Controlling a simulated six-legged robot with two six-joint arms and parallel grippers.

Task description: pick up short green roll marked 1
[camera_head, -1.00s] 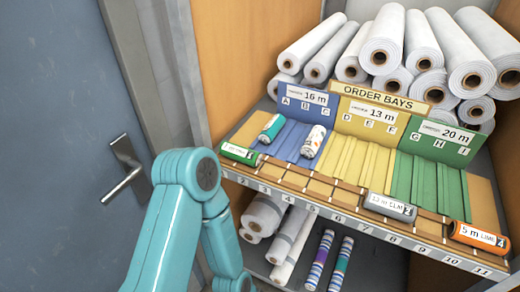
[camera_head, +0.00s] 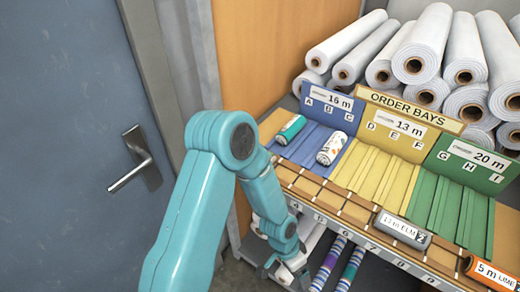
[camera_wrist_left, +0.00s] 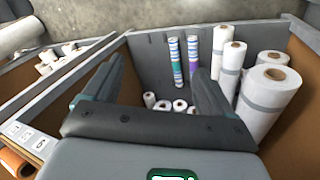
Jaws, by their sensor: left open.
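The short green roll marked 1 does not show in either current view. In the head view, my left arm covers the left end of the front ledge. My left gripper (camera_head: 290,268) is low in front of the rack, by the lower shelf. In the left wrist view, its fingers (camera_wrist_left: 158,78) are spread apart with nothing between them, above the lower shelf with its rolls. My right gripper is not in view.
A grey roll marked 2 (camera_head: 403,231) and an orange roll (camera_head: 490,272) lie on the front ledge. A teal roll (camera_head: 291,129) and a white patterned roll (camera_head: 332,148) lie in the blue bay. Striped rolls (camera_wrist_left: 175,60) stand in the lower compartment. A door (camera_head: 60,150) is at left.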

